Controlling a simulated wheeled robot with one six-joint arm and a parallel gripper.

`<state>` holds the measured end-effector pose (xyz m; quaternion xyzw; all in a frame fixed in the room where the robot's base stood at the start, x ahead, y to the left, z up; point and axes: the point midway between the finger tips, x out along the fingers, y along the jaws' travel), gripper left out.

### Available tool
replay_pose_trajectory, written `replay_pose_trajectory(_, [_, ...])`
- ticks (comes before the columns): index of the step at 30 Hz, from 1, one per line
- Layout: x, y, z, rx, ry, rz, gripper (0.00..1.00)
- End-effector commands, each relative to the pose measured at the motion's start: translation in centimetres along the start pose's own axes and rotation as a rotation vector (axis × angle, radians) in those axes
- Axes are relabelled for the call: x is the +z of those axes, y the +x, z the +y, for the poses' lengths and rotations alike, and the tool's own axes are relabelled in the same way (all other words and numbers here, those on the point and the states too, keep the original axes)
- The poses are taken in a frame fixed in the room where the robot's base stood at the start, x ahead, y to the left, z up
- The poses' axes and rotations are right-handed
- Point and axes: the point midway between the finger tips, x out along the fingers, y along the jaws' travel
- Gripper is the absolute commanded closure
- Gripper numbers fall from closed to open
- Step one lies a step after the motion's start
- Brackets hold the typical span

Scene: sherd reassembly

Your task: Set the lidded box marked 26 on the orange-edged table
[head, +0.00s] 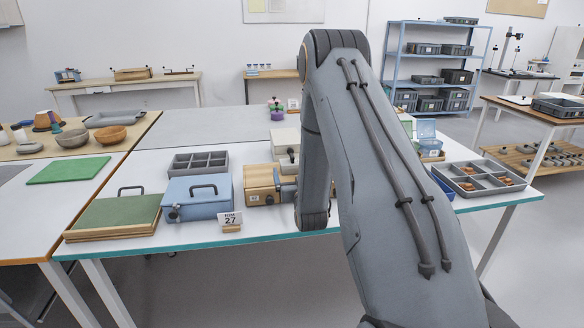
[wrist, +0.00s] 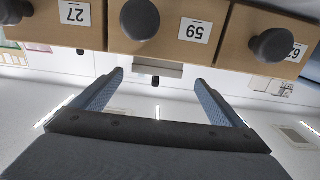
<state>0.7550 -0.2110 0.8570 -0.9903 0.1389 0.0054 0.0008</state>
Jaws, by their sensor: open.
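I cannot make out a 26 in either view. A blue lidded box (head: 197,197) with a dark top handle stands on the teal-edged table, behind a card reading 27 (head: 231,220). A wooden box (head: 261,184) stands right of it; its small label is not legible. The orange-edged table (head: 45,254) is at the left. My gripper is mostly hidden behind my arm in the head view. In the wrist view my gripper (wrist: 158,77) is open, with nothing between its fingers, near wooden fronts (wrist: 217,40) with dark knobs. Their labels seem to read 27 and 59; a third is partly hidden.
A green-topped case (head: 118,214) lies left of the blue box. A grey divided tray (head: 198,163) is behind it. Another divided tray (head: 478,178) holds brown pieces at right.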

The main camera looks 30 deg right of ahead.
Motion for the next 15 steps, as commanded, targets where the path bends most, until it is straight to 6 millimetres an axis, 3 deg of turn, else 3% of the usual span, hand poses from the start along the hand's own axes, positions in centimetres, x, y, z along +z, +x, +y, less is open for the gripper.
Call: replay_pose_trajectory(15, [-0.5, 5.6, 0.6, 0.002, 0.0, 0.013, 0.07])
